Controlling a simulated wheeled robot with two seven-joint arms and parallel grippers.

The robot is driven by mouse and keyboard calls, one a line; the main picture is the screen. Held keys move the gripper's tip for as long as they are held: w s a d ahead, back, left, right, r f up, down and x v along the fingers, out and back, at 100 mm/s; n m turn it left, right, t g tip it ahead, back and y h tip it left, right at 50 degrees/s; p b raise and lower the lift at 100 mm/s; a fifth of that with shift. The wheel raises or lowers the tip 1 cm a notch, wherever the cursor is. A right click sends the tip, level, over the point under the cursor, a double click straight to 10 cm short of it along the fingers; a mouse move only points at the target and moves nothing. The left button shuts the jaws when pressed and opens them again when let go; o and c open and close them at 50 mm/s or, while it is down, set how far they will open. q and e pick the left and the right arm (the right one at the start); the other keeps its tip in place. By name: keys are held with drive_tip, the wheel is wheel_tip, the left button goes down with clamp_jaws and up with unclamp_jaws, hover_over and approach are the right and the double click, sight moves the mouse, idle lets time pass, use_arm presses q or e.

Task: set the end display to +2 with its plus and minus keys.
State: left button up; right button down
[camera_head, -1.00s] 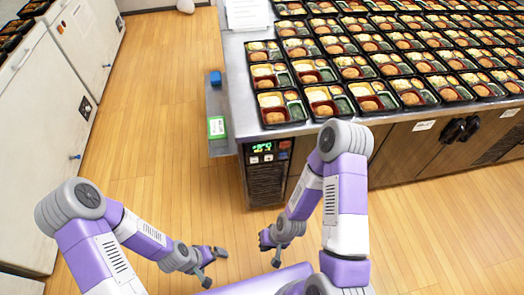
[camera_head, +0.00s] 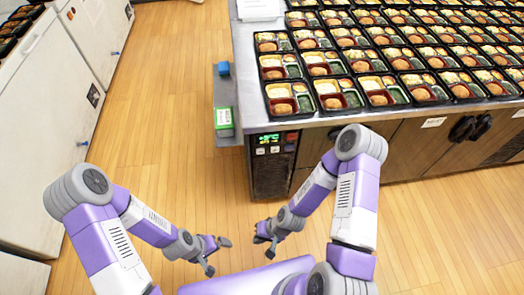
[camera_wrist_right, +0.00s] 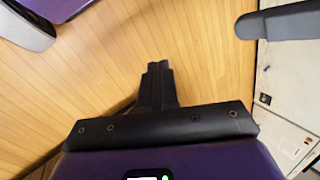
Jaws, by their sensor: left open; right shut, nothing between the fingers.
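The end display (camera_head: 269,138) is a small panel with green lit digits on the near end of the counter, just under the worktop. Its digits are too small to read surely. A row of small keys (camera_head: 274,150) sits below the digits; their signs are not legible. My right gripper (camera_head: 264,246) is shut and empty over the floor, in front of and well below the panel, touching nothing. Its closed black fingers also show in the right wrist view (camera_wrist_right: 158,82), with floor behind them. My left gripper (camera_head: 217,256) is open and empty, to the left of the right one.
The steel counter (camera_head: 247,90) carries many filled bento trays. A side ledge (camera_head: 226,99) with a blue item (camera_head: 222,69) and a green-labelled box (camera_head: 223,117) juts out left of the panel. White cabinets (camera_head: 50,110) line the left. Wooden floor between is clear.

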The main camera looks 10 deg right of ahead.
sight(260, 151)
drive_tip(key=w+a+f+m+t+y+b, duration=0.1)
drive_tip(key=w+a+m+t+y, duration=0.15)
drive_tip(key=w+a, duration=0.2)
drive_tip(key=w+d+r+m+t+b, duration=0.1)
drive_tip(key=w+d+m+t, duration=0.35)
drive_tip(key=w, duration=0.75)
drive_tip(key=w+d+r+m+t+h, duration=0.1)
drive_tip(key=w+d+m+t, duration=0.2)
drive_tip(key=d, duration=0.5)
drive_tip(key=w+m, duration=0.1)
drive_tip(key=w, duration=0.1)
drive_tip(key=shift+w+d+r+b, duration=0.25)
drive_tip(key=shift+w+r+b, duration=0.1)
drive_tip(key=w+b, duration=0.2)
drive_tip(key=w, duration=0.6)
drive_tip(key=shift+w+d+b, duration=0.4)
drive_tip(key=shift+d, duration=0.05)
drive_tip(key=shift+w, duration=0.15)
drive_tip(key=shift+w, duration=0.25)
